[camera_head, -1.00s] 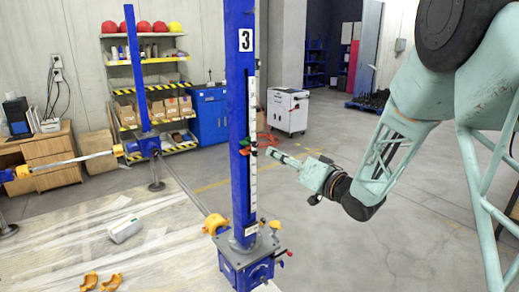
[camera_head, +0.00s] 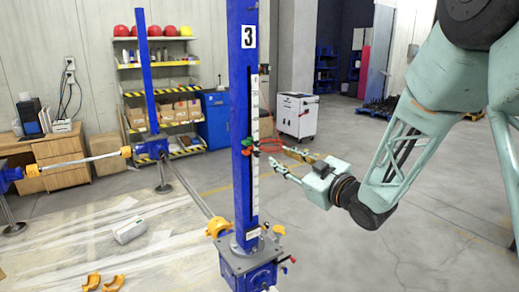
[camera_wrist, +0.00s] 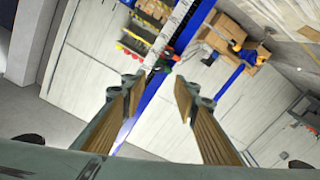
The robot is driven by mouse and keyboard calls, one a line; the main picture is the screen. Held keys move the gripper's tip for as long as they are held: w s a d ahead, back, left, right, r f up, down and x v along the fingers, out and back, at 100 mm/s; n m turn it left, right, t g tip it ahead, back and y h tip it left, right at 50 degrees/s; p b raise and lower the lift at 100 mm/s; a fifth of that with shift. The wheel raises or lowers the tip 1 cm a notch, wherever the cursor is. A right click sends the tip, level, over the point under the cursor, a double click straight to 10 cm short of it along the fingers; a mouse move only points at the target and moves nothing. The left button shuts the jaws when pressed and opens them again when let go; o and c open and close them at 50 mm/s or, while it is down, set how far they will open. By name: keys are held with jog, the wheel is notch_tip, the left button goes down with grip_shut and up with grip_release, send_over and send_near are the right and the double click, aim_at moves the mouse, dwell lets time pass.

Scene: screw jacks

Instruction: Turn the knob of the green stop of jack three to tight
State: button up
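Jack three is a tall blue column (camera_head: 240,110) with a "3" plate (camera_head: 248,37) and a white scale strip. Its small green stop (camera_head: 247,142) sits about midway up the column, with a red part (camera_head: 247,152) close below. In the wrist view, the small red and green parts (camera_wrist: 166,58) show on the column beyond the fingertips; which is the knob is too small to tell. My gripper (camera_head: 277,155) is open and empty, its fingers spread to the right of the column and pointing at the stops. The wrist view shows the wide gap between its fingers (camera_wrist: 158,88).
The jack's blue gearbox base (camera_head: 252,262) stands below with yellow parts around it. A second blue jack (camera_head: 148,75) stands behind on the left, before a shelf of boxes and helmets (camera_head: 160,60). A white cabinet (camera_head: 296,115) is farther back. Floor to the right is clear.

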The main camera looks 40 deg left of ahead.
aim_at(259, 145)
jog(key=shift+d+n, duration=0.1)
jog(key=shift+n, duration=0.4)
jog(key=shift+a, duration=0.2)
jog(key=shift+p+x, duration=0.4)
jog(key=shift+x, duration=6.35)
jog(key=c, duration=0.9)
